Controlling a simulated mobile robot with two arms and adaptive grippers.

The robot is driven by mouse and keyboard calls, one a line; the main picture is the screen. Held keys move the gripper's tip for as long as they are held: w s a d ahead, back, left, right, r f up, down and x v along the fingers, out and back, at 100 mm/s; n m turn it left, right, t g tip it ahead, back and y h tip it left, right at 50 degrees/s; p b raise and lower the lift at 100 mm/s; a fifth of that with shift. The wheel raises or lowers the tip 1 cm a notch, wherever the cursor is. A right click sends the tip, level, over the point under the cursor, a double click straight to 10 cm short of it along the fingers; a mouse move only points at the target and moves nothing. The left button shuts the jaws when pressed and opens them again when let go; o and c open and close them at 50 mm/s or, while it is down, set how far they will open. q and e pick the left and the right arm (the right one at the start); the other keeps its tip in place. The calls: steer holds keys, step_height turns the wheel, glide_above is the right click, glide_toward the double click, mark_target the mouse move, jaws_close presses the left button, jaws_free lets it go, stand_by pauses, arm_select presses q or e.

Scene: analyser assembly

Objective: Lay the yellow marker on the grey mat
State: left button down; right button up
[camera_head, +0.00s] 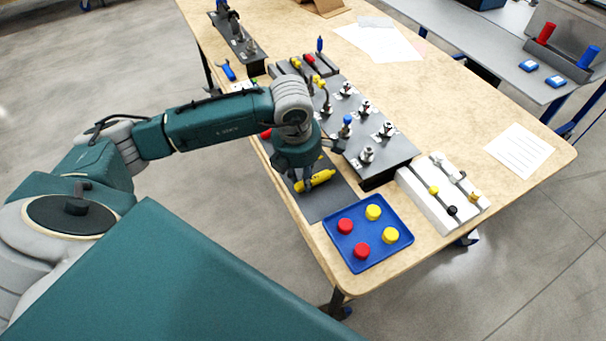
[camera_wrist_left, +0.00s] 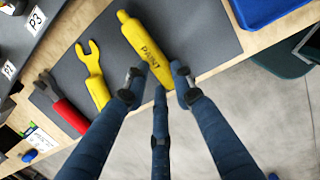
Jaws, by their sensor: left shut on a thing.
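The yellow marker (camera_head: 316,181) with dark lettering is at my left gripper (camera_head: 303,176) in the head view, over the grey mat (camera_head: 322,206). In the left wrist view the marker (camera_wrist_left: 143,45) lies across the fingertips of my left gripper (camera_wrist_left: 157,82), which is shut on it. The mat (camera_wrist_left: 205,25) is directly behind it there. I cannot tell whether the marker touches the mat. My right gripper is in neither view.
A yellow open-ended wrench (camera_wrist_left: 94,75) and a red-handled tool (camera_wrist_left: 66,112) lie beside the marker. A blue tray (camera_head: 346,255) with red and yellow caps stands near the mat's front end. A grey board (camera_head: 398,155) with fittings borders the mat, and a white rack (camera_head: 425,195) stands further right.

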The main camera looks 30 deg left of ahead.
arm_select(q)
steer(key=shift+f, duration=0.2)
stand_by(0.5)
steer(key=c, duration=1.4)
jaws_free()
steer(key=shift+o, duration=0.2)
step_height(320, 180, up, 12)
steer(key=s, duration=0.2)
steer(key=shift+s+f, duration=0.1)
steer(key=shift+f, duration=0.05)
